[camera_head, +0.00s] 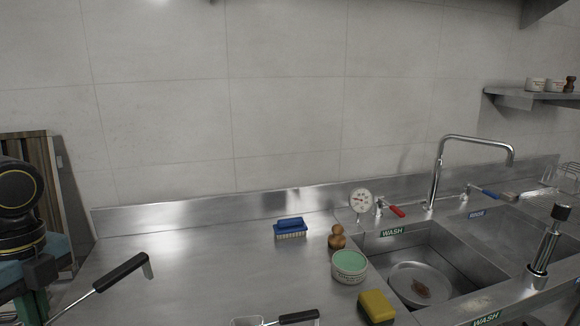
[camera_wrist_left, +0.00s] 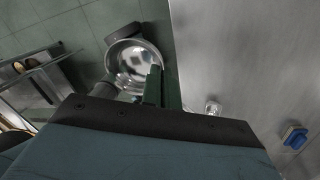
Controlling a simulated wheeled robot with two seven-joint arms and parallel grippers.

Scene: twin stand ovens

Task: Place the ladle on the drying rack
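The ladle's black handle (camera_head: 122,272) with its hooked metal end slants over the left of the counter in the head view. Its thin shaft runs down-left towards my left gripper (camera_head: 32,306). In the left wrist view the round steel bowl (camera_wrist_left: 128,62) shows beside the green fingers (camera_wrist_left: 161,88), clear of the counter. The fingers are close together on the ladle; the exact contact is hidden. A wire drying rack (camera_head: 566,186) is partly in view at the far right, beyond the sinks. My right gripper is not in view.
A blue brush (camera_head: 290,229), wooden brush (camera_head: 337,238), green-topped tub (camera_head: 349,266) and yellow sponge (camera_head: 376,306) stand left of the sink (camera_head: 450,262). Another black-handled utensil (camera_head: 298,317) lies at the front. The tall faucet (camera_head: 436,178) and a black-topped metal tube (camera_head: 546,245) rise before the rack.

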